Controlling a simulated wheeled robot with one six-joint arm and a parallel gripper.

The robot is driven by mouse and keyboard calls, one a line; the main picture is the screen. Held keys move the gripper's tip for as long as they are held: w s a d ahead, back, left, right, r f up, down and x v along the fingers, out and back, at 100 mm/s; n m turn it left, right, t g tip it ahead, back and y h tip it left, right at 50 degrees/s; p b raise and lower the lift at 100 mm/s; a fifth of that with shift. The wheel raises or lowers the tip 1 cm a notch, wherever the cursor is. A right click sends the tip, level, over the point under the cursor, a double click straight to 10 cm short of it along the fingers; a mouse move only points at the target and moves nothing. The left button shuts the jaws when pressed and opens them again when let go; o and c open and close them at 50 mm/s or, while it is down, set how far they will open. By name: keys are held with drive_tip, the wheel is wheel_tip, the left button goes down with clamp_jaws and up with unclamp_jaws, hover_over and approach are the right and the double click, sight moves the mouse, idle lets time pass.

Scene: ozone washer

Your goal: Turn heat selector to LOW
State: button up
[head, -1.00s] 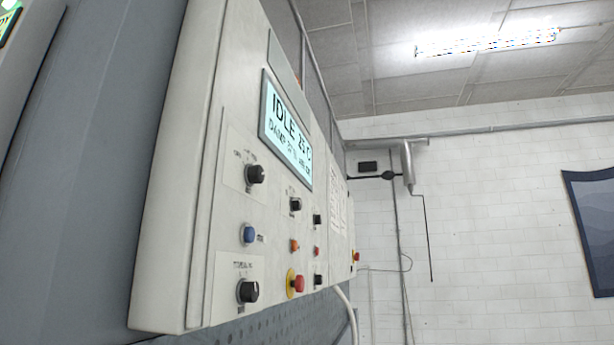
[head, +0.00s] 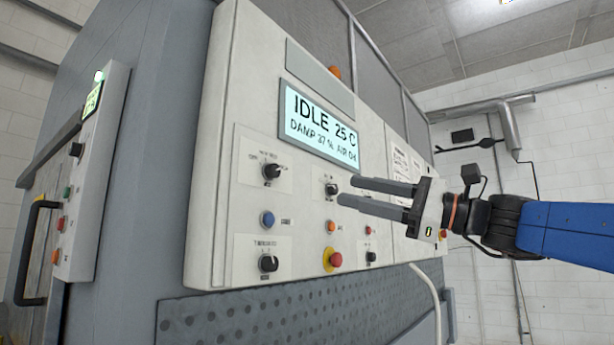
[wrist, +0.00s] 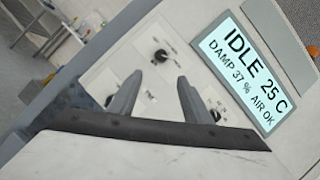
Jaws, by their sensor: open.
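A white control panel (head: 225,150) on the grey machine carries several dark rotary knobs. The upper left knob (head: 271,171) sits on a pale label plate with small markings; it may be the heat selector, but I cannot read the label. It seems to show in the wrist view (wrist: 160,57), beyond my fingertips. A lower left knob (head: 268,263) and a small middle knob (head: 332,190) are also on the panel. My gripper (head: 348,192) reaches in from the right, open and empty, its fingers in front of the panel near the middle knob. Contact cannot be told.
The display (head: 320,128) reads IDLE 25 C, DAMP 37 %, AIR OK. A blue button (head: 267,219), an orange button (head: 330,226) and a red emergency button (head: 336,260) are close by. A door handle (head: 28,255) juts out at the left.

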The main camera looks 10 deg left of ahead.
approach(276, 172)
drive_tip(key=x, duration=0.8)
drive_tip(key=shift+w+a, duration=0.1)
idle(0.3)
drive_tip(key=c, duration=1.1)
